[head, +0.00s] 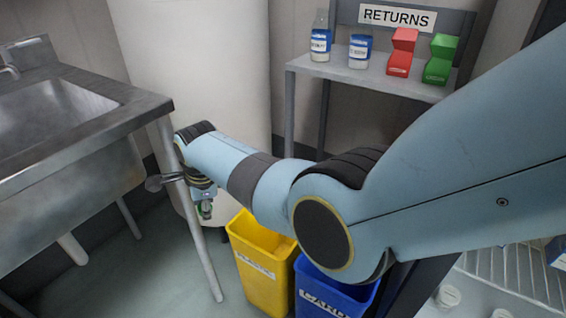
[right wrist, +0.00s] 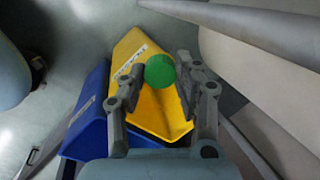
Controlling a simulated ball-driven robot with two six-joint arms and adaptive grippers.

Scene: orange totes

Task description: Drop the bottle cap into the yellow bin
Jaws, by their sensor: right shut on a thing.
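The green bottle cap (right wrist: 160,70) is held between the fingertips of my right gripper (right wrist: 157,82), and the right wrist view shows it in front of the yellow bin. In the head view my right gripper (head: 205,209) hangs pointing down, just left of the yellow bin (head: 262,288) and higher than its rim. The bin's label reads PLASTIC, and it also shows in the right wrist view (right wrist: 152,108). The cap is mostly hidden by the fingers in the head view. My left gripper is not in view.
A blue bin (head: 330,296) stands right beside the yellow one. A steel sink table (head: 150,103) is on the left, its leg near my gripper. A returns shelf (head: 375,78) at the back holds jars and red and green boxes.

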